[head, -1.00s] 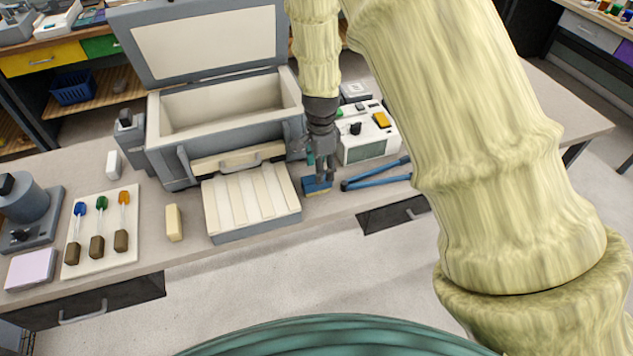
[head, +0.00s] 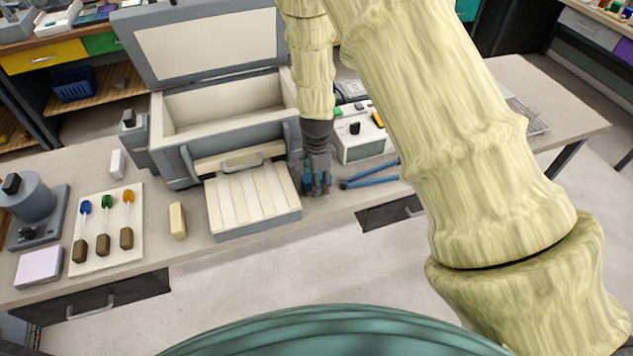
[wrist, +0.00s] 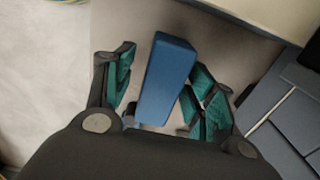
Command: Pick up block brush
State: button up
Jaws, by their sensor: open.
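The block brush (wrist: 167,75) is a long blue block on the bench, seen from above in the wrist view. Its bristles are not visible there. My gripper (wrist: 160,82) is open, its teal-padded fingers on either side of the block. The right finger is close to the block's side; a wider gap shows on the left. I cannot tell whether the right finger touches it. In the head view my gripper (head: 316,186) is low at the bench front and hides most of the brush.
A grey box with a raised lid (head: 225,105) and a slatted cream tray (head: 253,203) stand just left of my gripper. Blue tongs (head: 370,175) and a white device (head: 362,143) lie to the right. The bench's front edge is close.

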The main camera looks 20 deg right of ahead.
jog(key=shift+f, duration=0.25)
dwell(0.5)
jog(key=shift+c, duration=0.2)
jog(key=c, duration=1.1)
jog(key=shift+r, duration=0.1)
jog(key=shift+r+b, duration=1.6)
jog(key=shift+r, duration=3.6)
